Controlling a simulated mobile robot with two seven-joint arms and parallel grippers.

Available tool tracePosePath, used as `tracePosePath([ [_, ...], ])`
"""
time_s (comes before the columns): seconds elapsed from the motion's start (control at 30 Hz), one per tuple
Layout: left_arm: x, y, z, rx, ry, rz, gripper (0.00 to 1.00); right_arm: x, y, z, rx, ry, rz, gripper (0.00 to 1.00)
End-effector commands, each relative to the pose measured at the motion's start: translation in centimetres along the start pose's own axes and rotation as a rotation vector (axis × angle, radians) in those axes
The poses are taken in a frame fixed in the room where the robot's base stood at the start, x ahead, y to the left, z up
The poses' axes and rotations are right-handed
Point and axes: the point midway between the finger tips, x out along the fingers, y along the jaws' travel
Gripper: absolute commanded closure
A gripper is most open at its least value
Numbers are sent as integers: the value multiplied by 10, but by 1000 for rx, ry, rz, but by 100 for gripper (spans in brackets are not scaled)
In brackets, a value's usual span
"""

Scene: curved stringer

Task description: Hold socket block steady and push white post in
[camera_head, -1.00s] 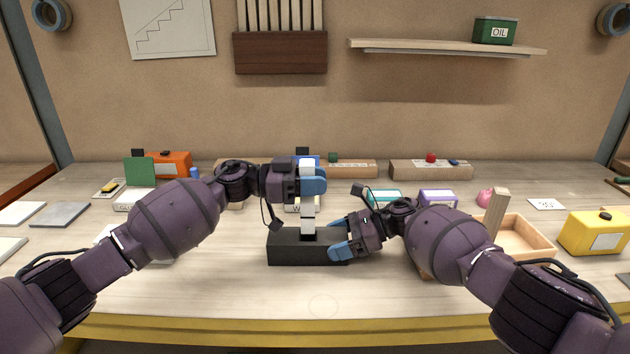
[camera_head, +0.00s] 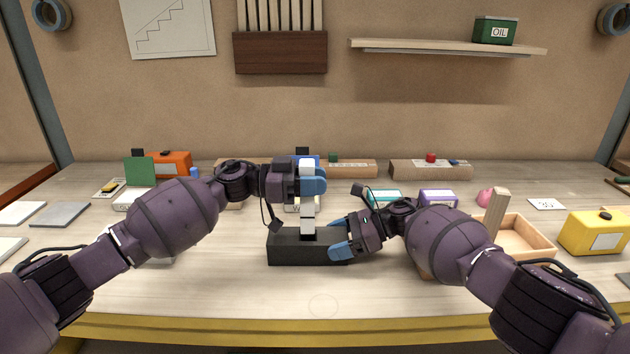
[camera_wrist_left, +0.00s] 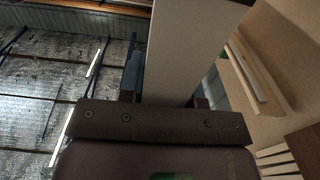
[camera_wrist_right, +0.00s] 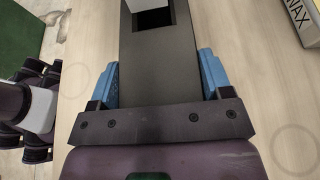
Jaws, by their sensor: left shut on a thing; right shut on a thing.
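The black socket block (camera_head: 296,249) lies on the bench at the centre. My right gripper (camera_head: 342,243) is shut on its right end; in the right wrist view the blue fingers flank the block (camera_wrist_right: 157,72). My left gripper (camera_head: 312,182) is shut on the post's upper half, and the post fills the middle of the left wrist view (camera_wrist_left: 190,50). In the right wrist view the post's lower end (camera_wrist_right: 147,4) is at the dark square socket, part of which is open to view. How deep it sits, I cannot tell.
A wooden tray (camera_head: 530,243) with an upright wooden piece (camera_head: 497,212) and a yellow box (camera_head: 592,233) stand to the right. Several boxes and a green card (camera_head: 140,171) line the back. The bench in front of the block is clear.

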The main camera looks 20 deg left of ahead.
Motion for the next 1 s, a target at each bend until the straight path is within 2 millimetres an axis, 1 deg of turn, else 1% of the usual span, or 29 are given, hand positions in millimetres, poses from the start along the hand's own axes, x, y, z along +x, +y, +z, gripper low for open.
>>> tracePosePath([
  [1.0, 0, 0, 19, -2, 0, 0, 92, 0, 0, 0, -1, 0, 0, 62],
])
